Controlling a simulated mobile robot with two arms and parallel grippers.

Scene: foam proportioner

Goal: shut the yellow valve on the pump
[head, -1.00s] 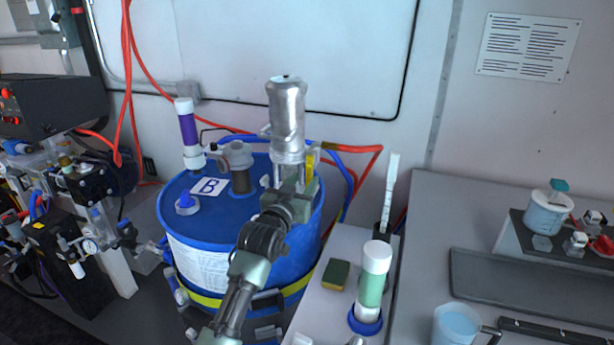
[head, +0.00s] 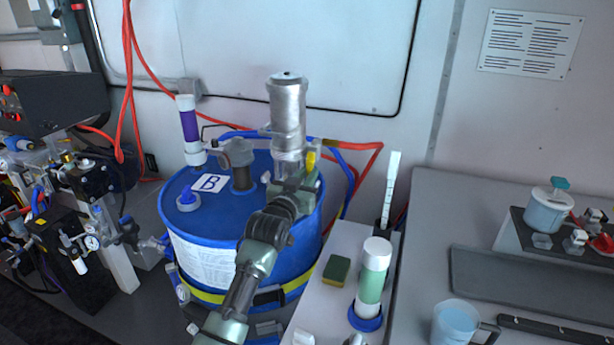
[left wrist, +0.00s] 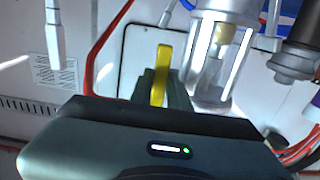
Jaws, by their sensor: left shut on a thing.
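The pump (head: 287,112) is a silver cylinder standing upright on the blue drum (head: 190,225) marked B. The yellow valve (head: 311,161) is on the pump's right side, and only a small part of its handle shows past my gripper in the head view. My left gripper (head: 298,178) is at the valve, shut on the handle. In the left wrist view, the yellow valve handle (left wrist: 162,70) stands up between the dark fingers, beside the pump's clear and metal body (left wrist: 215,60). My right gripper is not in view.
A purple-banded tube (head: 188,125) and a grey fitting (head: 240,160) stand on the drum. Red and blue hoses (head: 345,147) run behind it. To the right are a sponge (head: 337,269), a green-banded tube (head: 372,275) and a grey bench (head: 425,215).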

